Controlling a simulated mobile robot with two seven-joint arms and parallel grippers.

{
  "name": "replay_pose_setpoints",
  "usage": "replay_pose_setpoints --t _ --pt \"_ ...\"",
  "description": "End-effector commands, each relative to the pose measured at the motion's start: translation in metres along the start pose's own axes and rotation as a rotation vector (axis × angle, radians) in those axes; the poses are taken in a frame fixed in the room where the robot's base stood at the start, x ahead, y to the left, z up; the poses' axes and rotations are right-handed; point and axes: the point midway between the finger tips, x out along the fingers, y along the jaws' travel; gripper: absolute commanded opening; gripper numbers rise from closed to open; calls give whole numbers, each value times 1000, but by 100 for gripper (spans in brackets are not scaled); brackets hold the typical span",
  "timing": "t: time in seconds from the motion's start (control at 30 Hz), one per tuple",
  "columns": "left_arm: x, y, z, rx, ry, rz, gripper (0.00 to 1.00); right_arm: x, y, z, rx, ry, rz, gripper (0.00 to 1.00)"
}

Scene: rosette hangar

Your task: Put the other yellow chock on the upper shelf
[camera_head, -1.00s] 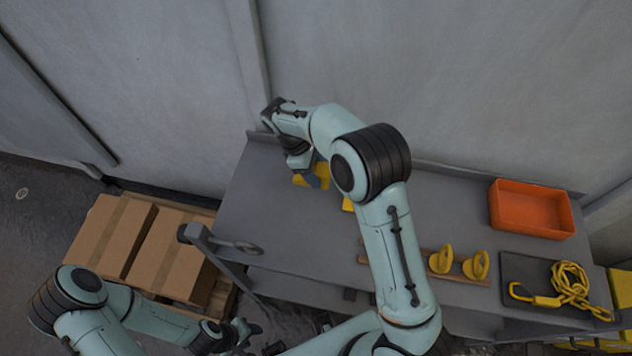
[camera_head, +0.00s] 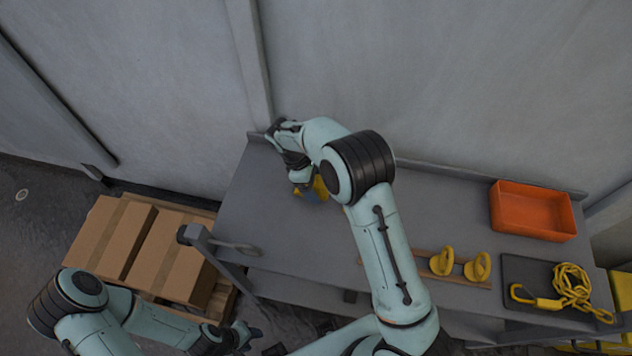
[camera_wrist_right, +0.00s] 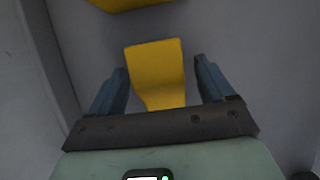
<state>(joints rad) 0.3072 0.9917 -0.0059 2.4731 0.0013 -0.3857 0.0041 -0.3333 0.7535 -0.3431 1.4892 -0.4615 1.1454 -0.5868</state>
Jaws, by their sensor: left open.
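A yellow chock (camera_wrist_right: 156,78) stands between the fingers of my right gripper (camera_wrist_right: 160,70) in the right wrist view, with a gap on each side. That gripper is open. In the head view my right gripper (camera_head: 308,188) is low over the left part of the grey bench top (camera_head: 262,205), and a bit of yellow chock (camera_head: 319,186) shows beside its fingers. A second yellow piece (camera_wrist_right: 130,3) is cut off at the top of the wrist view. My left gripper (camera_head: 248,333) is open and empty, low at the front, apart from the bench.
An orange bin (camera_head: 533,210), a rack with yellow rings (camera_head: 442,261) and a dark mat with a yellow chain (camera_head: 570,285) are on the bench's right. Cardboard boxes (camera_head: 170,262) on a pallet stand at its left. A wall runs behind. The bench's middle is partly hidden by my right arm.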

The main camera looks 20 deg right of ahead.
Motion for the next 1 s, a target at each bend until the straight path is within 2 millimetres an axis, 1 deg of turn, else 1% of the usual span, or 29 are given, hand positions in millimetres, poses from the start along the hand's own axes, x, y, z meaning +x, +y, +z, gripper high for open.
replay_pose_setpoints --t 0.27,0.37,0.47,0.7,0.8,0.9,1.0 --pt "0 0 0 0 0 0 43 -1 0 1 0 0 0 81" --pt "-2 1 -1 1 1 0 43 -9 1 1 1 3 2 81" --pt "-4 2 -2 1 3 1 43 -25 1 1 1 4 3 81" --pt "-15 9 -9 5 13 4 43 -79 2 1 1 5 4 81" --pt "-19 11 -12 6 17 6 43 -98 1 1 0 4 4 81" --pt "-23 13 -15 7 20 7 43 -112 1 1 0 3 3 81" --pt "-25 14 -16 8 22 8 43 -120 1 1 0 2 2 81"
